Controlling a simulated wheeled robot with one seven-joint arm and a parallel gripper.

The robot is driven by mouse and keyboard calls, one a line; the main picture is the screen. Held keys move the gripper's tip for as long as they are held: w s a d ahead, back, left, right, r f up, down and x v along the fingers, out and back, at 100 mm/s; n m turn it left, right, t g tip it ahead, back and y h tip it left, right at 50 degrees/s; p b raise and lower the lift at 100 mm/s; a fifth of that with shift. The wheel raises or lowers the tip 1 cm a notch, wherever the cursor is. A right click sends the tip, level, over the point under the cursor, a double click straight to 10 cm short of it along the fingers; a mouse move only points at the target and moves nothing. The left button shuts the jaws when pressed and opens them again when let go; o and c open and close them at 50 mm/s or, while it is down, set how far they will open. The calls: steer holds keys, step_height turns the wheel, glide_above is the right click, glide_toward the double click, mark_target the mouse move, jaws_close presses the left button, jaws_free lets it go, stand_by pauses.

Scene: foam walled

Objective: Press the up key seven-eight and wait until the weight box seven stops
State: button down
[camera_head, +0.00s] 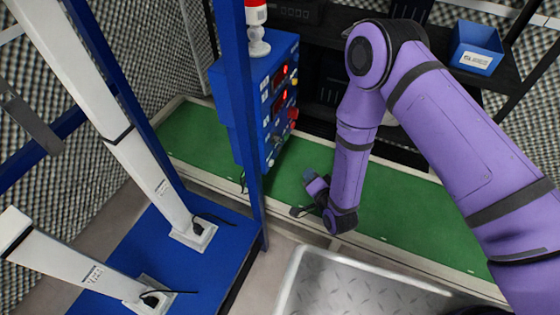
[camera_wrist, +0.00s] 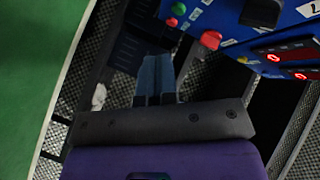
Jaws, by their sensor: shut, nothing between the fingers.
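The key labels are too small to read, so I cannot tell which is up seven-eight. My gripper (camera_head: 309,176) is low over the bench, right of the box. Its blue fingers (camera_wrist: 154,75) are shut and empty, seemingly apart from the buttons. I cannot identify weight box seven.
A green bench top (camera_head: 400,220) runs across. A metal plate (camera_head: 350,285) lies in front. A blue bin (camera_head: 474,47) sits on the back shelf.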

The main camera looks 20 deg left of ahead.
mark_target(271, 163)
steer(key=shift+d+f, duration=0.1)
stand_by(0.3)
steer(key=a, duration=0.8)
steer(key=shift+w+a, duration=0.3)
steer(key=shift+a, duration=0.1)
steer(key=shift+a, duration=0.2)
stand_by(1.8)
steer(key=shift+a, duration=0.25)
